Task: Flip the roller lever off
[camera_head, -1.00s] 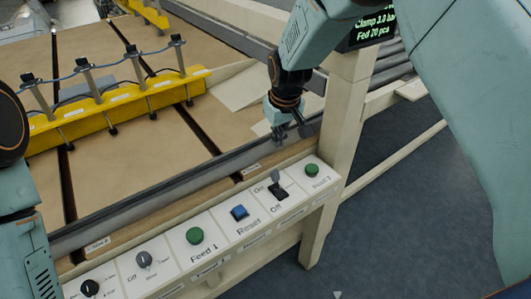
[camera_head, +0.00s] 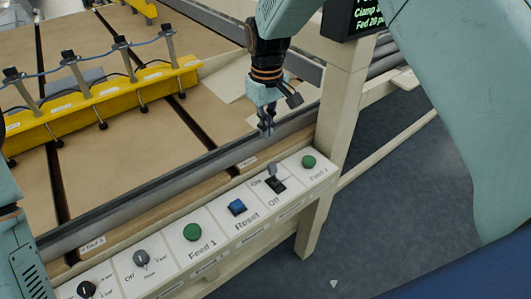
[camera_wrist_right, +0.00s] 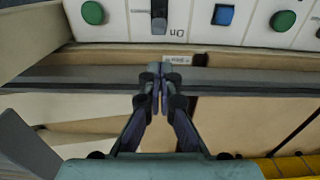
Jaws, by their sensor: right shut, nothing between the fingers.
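The roller lever (camera_head: 273,176) is a small dark toggle with a grey handle on the white control panel, between the blue Reset button and the green Feed 2 button. Its handle leans to the back, beside the "On" label; "Off" is printed in front of it. The lever also shows at the top of the right wrist view (camera_wrist_right: 158,16). My right gripper (camera_head: 266,129) points down above the rail behind the lever, apart from it. Its fingertips are together and empty in the right wrist view (camera_wrist_right: 154,76). My left gripper is out of view.
The blue Reset button (camera_head: 237,208), green Feed 2 button (camera_head: 308,161) and green Feed 1 button (camera_head: 192,232) flank the lever. A grey rail (camera_head: 200,172) runs behind the panel. A beige post with a display (camera_head: 352,20) stands to the right. A yellow clamp bar (camera_head: 90,110) lies left.

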